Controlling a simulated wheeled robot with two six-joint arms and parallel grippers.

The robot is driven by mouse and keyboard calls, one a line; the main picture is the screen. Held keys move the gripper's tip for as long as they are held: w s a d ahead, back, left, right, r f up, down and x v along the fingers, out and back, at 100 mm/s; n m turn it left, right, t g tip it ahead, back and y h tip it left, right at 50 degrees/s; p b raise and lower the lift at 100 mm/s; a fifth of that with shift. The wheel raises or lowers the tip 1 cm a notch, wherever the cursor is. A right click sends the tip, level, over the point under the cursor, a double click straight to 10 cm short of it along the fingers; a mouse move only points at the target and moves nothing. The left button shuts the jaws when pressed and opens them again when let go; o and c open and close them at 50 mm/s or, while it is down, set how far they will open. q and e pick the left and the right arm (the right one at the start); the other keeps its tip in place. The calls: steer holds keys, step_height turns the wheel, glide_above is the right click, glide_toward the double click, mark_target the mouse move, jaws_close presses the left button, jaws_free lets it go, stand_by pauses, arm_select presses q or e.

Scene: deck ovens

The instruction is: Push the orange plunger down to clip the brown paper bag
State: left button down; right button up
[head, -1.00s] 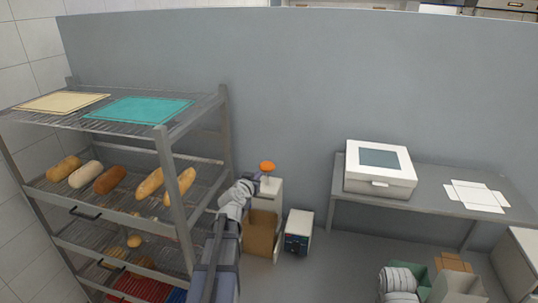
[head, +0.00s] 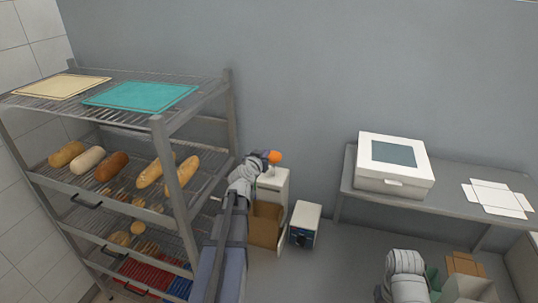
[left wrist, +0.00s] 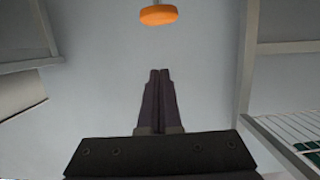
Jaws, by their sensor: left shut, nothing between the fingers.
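The orange plunger (head: 275,157) is a round knob on top of a white clipping stand (head: 273,183). The brown paper bag (head: 265,226) stands open below it, at the stand's front. My left gripper (head: 264,158) is at the plunger's height, overlapping its left edge in the head view. In the left wrist view the knob (left wrist: 158,15) shows whole at the top, beyond the closed fingertips (left wrist: 159,72), with a gap in the picture between them. The fingers are shut and empty. I cannot tell contact from the head view. My right gripper is not visible.
A wire rack (head: 172,170) with loaves and a teal mat (head: 140,96) stands close at left. A small white box (head: 306,224) sits right of the bag. A table (head: 452,190) at right carries a white lidded case (head: 394,165). Cartons (head: 465,285) stand at lower right.

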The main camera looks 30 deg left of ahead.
arm_select(q)
steer(key=b, duration=0.2)
glide_above(274, 165)
steer(key=s, duration=0.2)
step_height(274, 165, down, 2)
steer(key=shift+w+d+f, duration=0.15)
steer(key=shift+f, duration=0.1)
step_height(274, 165, down, 3)
steer(key=b, duration=0.3)
steer(key=shift+r, duration=0.15)
steer(key=shift+f+b, duration=0.55)
steer(key=shift+b, duration=0.1)
step_height(274, 165, down, 7)
steer(key=b, duration=0.6)
steer(key=shift+d+r+b, duration=0.1)
steer(key=shift+b, duration=0.25)
steer(key=shift+s+r, duration=0.1)
steer(key=shift+s, duration=0.1)
steer(key=shift+r, duration=0.1)
